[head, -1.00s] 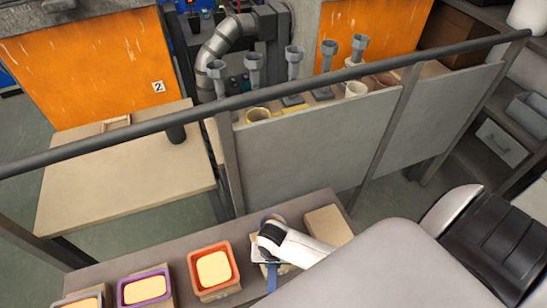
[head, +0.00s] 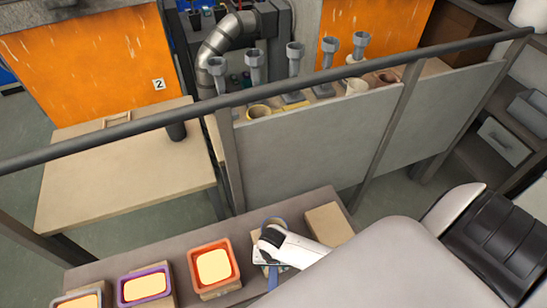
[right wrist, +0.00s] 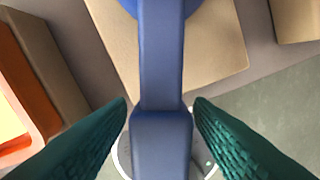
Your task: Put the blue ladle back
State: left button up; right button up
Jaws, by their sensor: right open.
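The blue ladle (right wrist: 162,60) runs up the middle of the right wrist view, its handle lying between my right gripper's green fingers. My right gripper (right wrist: 161,106) is open, with a finger on each side of the handle; I cannot tell whether either touches it. In the head view, the white end of my right arm covers most of the ladle; a piece of its blue handle (head: 272,278) shows below. A tan block (right wrist: 215,65) lies under the ladle. My left gripper is out of view.
An orange-rimmed tray (head: 231,255) and a purple-rimmed tray (head: 122,291) stand left of the ladle on the grey bench (head: 185,252). A tan block (head: 328,225) sits to its right. A dark rail (head: 330,77) and grey panels (head: 310,145) stand behind.

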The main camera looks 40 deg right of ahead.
notch_tip(320, 180, up, 12)
jog(key=p, duration=0.1)
jog(key=shift+r+p, duration=0.15)
jog(key=shift+p, duration=0.15)
jog(key=shift+s, duration=0.1)
dwell(0.5)
